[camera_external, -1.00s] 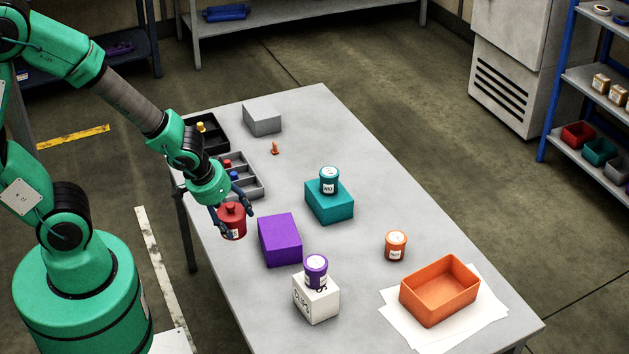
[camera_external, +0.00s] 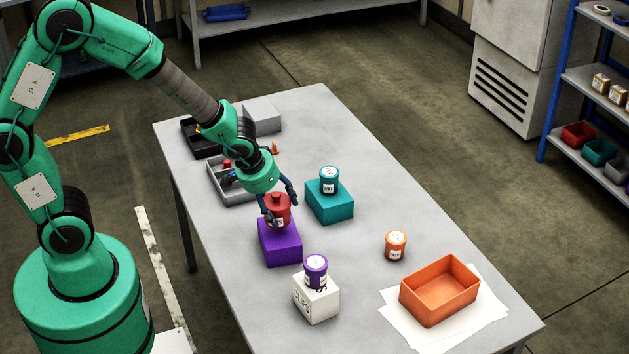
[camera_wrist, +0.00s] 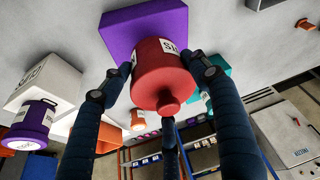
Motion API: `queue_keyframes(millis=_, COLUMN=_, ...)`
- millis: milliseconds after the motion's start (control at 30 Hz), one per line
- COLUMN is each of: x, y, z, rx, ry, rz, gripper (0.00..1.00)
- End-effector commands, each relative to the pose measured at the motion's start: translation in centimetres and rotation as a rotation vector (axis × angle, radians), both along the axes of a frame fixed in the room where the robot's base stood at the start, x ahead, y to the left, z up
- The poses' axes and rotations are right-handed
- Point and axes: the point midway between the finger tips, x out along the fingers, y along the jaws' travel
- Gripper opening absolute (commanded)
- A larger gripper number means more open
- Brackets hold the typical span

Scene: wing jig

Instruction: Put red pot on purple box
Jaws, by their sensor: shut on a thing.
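The red pot (camera_external: 278,208) is upright in my gripper (camera_external: 279,213), whose dark fingers are shut around its sides. The pot is at the purple box (camera_external: 281,248), over its top in the outside view. Whether its base touches the box top or hangs just above it, I cannot tell. In the wrist view the red pot (camera_wrist: 161,75) with its knobbed lid fills the space between the fingers (camera_wrist: 160,85), and the purple box (camera_wrist: 140,26) shows behind it.
A white box (camera_external: 316,300) with a purple pot (camera_external: 316,271) stands in front. A teal box (camera_external: 330,206) with a teal pot (camera_external: 329,180) is to the right. An orange pot (camera_external: 395,245) and an orange bin (camera_external: 438,292) are farther right. The grey tray (camera_external: 224,190) is behind.

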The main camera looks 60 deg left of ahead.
Motion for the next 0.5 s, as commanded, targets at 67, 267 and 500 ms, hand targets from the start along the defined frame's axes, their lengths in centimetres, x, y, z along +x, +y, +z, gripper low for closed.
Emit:
queue_keyframes(millis=67, x=0.3, y=0.01, z=0.01, rx=0.0, ry=-0.001, rz=0.0, gripper=0.15)
queue_keyframes(millis=267, x=0.35, y=0.02, z=0.02, rx=0.0, ry=-0.001, rz=0.001, gripper=0.15)
queue_keyframes(millis=500, x=0.31, y=0.02, z=-0.57, rx=0.0, ry=0.0, rz=0.001, gripper=0.15)
